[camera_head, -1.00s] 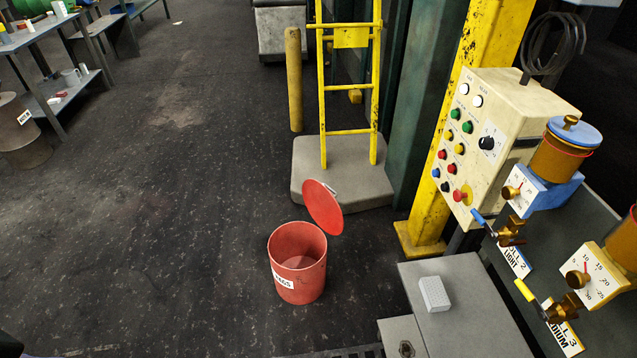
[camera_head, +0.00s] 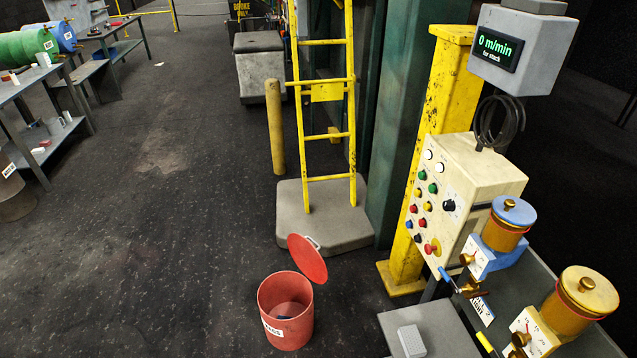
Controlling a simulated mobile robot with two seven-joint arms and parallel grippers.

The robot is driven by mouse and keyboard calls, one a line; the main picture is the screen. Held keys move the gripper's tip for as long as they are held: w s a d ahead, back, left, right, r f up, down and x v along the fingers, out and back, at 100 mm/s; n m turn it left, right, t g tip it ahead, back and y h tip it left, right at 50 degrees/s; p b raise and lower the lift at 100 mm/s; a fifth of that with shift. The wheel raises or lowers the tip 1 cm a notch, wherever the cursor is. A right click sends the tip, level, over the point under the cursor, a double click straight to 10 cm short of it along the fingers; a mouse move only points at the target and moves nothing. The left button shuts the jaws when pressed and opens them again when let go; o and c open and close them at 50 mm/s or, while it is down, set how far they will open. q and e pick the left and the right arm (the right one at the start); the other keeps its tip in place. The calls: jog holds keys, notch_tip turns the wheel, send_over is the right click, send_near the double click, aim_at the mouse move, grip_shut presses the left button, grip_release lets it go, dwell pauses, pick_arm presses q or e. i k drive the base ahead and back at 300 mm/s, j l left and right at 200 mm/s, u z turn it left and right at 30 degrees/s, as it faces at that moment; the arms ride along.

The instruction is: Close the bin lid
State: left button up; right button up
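The red bin (camera_head: 286,330) stands on the dark floor at the lower middle of the head view. It is open at the top, with a white label on its front left. Something small and dark bluish lies inside, too small to tell what. The red round lid (camera_head: 307,258) stands tilted up at the bin's back right rim, with a small light handle on its far side. Neither of my grippers shows in this view.
A grey platform (camera_head: 322,228) with a yellow ladder (camera_head: 326,92) stands behind the bin. A grey box top (camera_head: 440,328) and a control panel (camera_head: 455,195) stand to the right. A yellow post (camera_head: 275,125) stands further back. The floor left of the bin is clear.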

aim_at(308, 257)
jog(key=i+l+u, duration=0.3)
jog(key=i+l, duration=0.15)
jog(key=l, duration=0.2)
jog(key=i+l+u, duration=0.25)
jog(key=i+l, duration=0.15)
jog(key=l, duration=0.35)
jog(key=i+l+u, duration=0.15)
jog(key=l, duration=0.2)
jog(key=i, duration=0.05)
